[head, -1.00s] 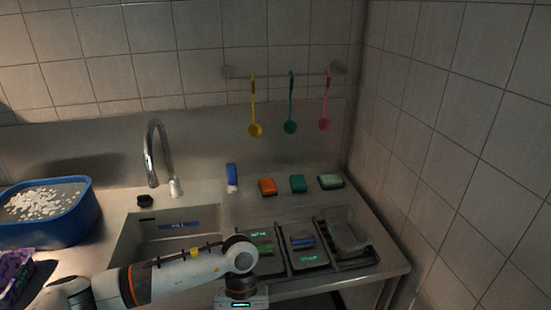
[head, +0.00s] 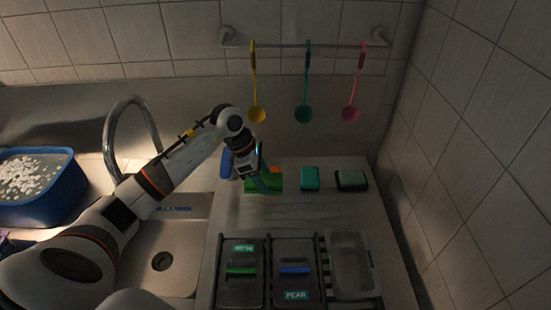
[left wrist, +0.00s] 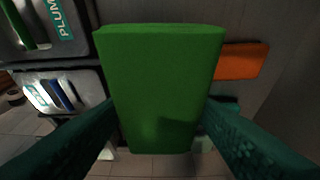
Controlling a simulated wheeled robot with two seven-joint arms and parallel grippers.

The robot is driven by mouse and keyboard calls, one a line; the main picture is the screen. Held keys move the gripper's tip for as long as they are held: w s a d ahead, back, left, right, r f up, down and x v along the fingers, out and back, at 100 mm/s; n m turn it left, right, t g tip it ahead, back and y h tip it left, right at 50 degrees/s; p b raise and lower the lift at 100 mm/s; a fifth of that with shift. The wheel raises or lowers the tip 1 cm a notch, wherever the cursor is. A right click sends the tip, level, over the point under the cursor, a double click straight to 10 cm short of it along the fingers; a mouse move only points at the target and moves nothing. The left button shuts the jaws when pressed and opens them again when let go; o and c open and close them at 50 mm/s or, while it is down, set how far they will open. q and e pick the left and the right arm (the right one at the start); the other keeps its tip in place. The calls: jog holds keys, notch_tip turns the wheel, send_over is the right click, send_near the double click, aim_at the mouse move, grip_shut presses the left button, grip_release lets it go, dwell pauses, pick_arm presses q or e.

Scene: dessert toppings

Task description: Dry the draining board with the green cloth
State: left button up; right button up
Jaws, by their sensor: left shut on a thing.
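The green cloth (head: 250,187) is a bright green, block-like piece at the back of the draining board (head: 300,218). My left gripper (head: 268,182) is shut on it, with a teal finger in front of part of it. In the left wrist view the cloth (left wrist: 160,85) fills the middle between my two teal fingers. I cannot tell whether its underside touches the board. The board's bare strip in front of the cloth looks grey and streaked. My right gripper is out of view.
An orange sponge (left wrist: 243,61) lies close beside the cloth. Dark trays (head: 294,282) and a clear container (head: 349,265) stand in front. The sink (head: 165,250) and tap (head: 112,125) are left. Ladles hang behind.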

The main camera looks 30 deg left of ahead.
pick_arm(q)
jog(key=shift+w+a, duration=0.15)
jog(key=shift+w, duration=0.05)
jog(key=shift+f, duration=0.1)
jog(key=shift+s+f+b, duration=0.4)
jog(key=shift+f+b, duration=0.15)
jog(key=shift+f, duration=0.05)
notch_tip(320, 180, down, 5)
jog(key=b, duration=0.2)
jog(key=shift+w+b, duration=0.15)
jog(key=shift+b, duration=0.15)
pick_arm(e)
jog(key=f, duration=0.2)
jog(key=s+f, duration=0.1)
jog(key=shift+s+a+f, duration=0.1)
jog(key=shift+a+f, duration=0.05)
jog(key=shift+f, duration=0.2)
